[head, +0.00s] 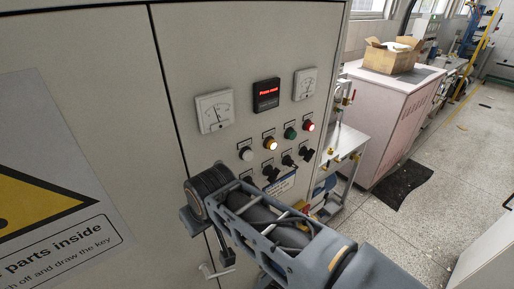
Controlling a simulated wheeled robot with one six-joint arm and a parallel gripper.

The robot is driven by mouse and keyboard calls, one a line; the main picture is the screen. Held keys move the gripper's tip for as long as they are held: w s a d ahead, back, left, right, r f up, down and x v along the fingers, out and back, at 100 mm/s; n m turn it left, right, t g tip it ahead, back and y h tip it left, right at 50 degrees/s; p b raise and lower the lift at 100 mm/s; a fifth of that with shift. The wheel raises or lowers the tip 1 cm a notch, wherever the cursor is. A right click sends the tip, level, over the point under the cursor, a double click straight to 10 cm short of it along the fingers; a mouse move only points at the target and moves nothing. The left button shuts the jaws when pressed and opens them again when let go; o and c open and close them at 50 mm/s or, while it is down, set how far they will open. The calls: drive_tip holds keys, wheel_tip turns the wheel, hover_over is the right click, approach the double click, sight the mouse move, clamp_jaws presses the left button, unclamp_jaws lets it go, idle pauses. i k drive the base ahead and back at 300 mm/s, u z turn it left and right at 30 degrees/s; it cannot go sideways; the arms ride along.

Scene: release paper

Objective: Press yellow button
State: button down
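The yellow button (270,144) is a round amber button, seemingly lit, on the front of a pale cabinet (230,60). It sits in a row between a white button (246,154) and a green button (290,132), with a red button (309,126) at the right end. My grey arm reaches in from the lower right and lies below and left of the yellow button, apart from it in the picture.
Black switches (288,161) sit below the buttons. Two dial gauges (214,111) and a red-lettered display (266,94) are above. A T-shaped handle (215,271) shows at lower left. At right stand a pink cabinet (385,115) with a cardboard box (390,57), a dark mat (403,187) and open floor.

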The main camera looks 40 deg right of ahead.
sight(271, 145)
drive_tip(key=k, duration=1.05)
drive_tip(key=u, duration=0.55)
